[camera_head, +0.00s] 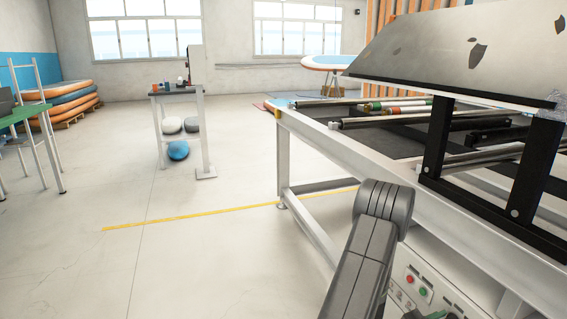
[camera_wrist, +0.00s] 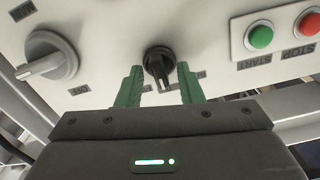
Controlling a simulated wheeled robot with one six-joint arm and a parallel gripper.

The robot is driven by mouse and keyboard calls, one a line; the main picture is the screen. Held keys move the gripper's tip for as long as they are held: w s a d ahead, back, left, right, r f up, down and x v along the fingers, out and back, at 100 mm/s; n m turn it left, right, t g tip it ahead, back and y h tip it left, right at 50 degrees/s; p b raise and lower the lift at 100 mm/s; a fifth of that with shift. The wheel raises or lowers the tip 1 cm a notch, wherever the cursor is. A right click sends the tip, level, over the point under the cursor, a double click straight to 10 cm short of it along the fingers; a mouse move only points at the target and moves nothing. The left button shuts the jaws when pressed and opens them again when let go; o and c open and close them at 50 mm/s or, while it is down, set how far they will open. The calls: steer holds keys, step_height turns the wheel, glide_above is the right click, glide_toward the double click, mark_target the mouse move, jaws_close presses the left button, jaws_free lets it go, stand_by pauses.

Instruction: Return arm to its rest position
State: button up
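My gripper (camera_wrist: 160,68) is open in the wrist view, its two green fingers apart. A small black rotary knob (camera_wrist: 158,62) on the white control panel (camera_wrist: 205,30) shows in the gap between the fingertips. I see clear space on both sides of the knob; whether the tips reach past its front cannot be told. In the head view my grey arm reaches down to the bottom edge beside the machine, and my gripper is mostly out of frame there.
A larger grey knob (camera_wrist: 48,56), a green START button (camera_wrist: 260,36) and a red STOP button (camera_wrist: 308,22) are close by on the panel. The machine table (camera_head: 340,140) overhangs on the right. The floor (camera_head: 200,260) left of my arm is clear.

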steer(key=s+a+m+p, duration=0.2)
steer(key=a+m+p, duration=0.2)
steer(key=a+m, duration=0.2)
steer(key=shift+s+a+m, duration=0.3)
steer(key=shift+a, duration=0.3)
stand_by(0.5)
